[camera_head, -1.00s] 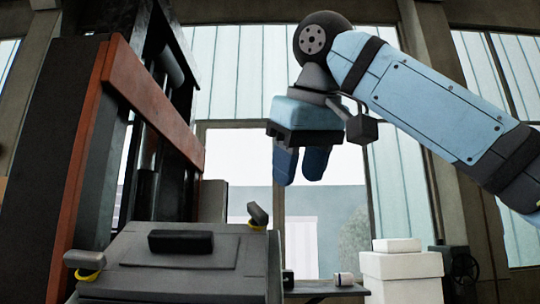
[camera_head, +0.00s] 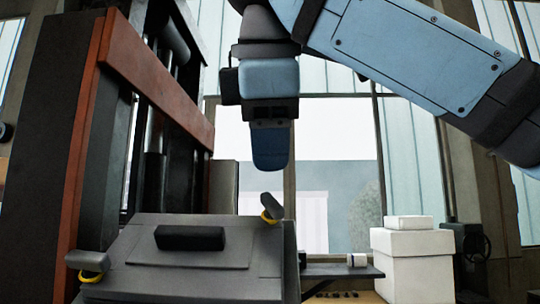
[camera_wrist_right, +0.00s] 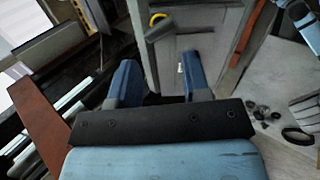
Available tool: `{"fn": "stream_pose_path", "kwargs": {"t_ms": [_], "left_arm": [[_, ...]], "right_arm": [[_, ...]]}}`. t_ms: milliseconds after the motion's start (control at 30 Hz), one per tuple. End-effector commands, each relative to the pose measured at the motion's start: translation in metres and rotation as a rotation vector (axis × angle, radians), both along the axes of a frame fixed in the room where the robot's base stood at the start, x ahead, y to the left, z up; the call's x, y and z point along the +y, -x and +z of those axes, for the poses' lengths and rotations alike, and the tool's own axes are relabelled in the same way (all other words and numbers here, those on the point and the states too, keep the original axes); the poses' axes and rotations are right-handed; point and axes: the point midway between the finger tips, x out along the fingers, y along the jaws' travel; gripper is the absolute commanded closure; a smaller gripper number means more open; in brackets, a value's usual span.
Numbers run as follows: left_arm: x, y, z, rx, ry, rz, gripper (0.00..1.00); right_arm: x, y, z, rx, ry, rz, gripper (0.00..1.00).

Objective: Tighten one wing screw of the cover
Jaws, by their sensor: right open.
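The grey cover (camera_head: 130,245) has a black handle (camera_head: 190,238) on top. One grey wing screw (camera_head: 271,205) with a yellow ring stands at its far right corner. Another wing screw (camera_head: 88,261) with a yellow ring is at its left edge. My right gripper (camera_head: 270,168) points down above the far right screw, apart from it. In the right wrist view, my right gripper (camera_wrist_right: 159,68) has its two blue fingers spread with nothing between them. A wing screw (camera_wrist_right: 160,29) and its yellow ring show beyond the fingertips. My left gripper is not in view.
A red beam (camera_head: 150,80) and dark frame rise at the left of the cover. White boxes (camera_head: 412,260) stand at the right, beside a dark shelf (camera_head: 335,272). Several small dark parts (camera_wrist_right: 263,112) lie on a pale surface in the wrist view.

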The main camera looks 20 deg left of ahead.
Motion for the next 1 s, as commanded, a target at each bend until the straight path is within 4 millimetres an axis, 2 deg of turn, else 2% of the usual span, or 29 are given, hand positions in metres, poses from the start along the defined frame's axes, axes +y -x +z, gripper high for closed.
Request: {"fn": "stream_pose_path", "kwargs": {"t_ms": [233, 1000], "left_arm": [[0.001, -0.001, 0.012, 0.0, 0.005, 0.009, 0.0], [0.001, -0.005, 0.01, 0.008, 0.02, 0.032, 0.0]], "right_arm": [[0.0, -0.003, -0.001, -0.071, 0.239, 0.332, 0.56], [0.003, -0.01, -0.014, -0.269, 0.933, 1.308, 0.56]]}}
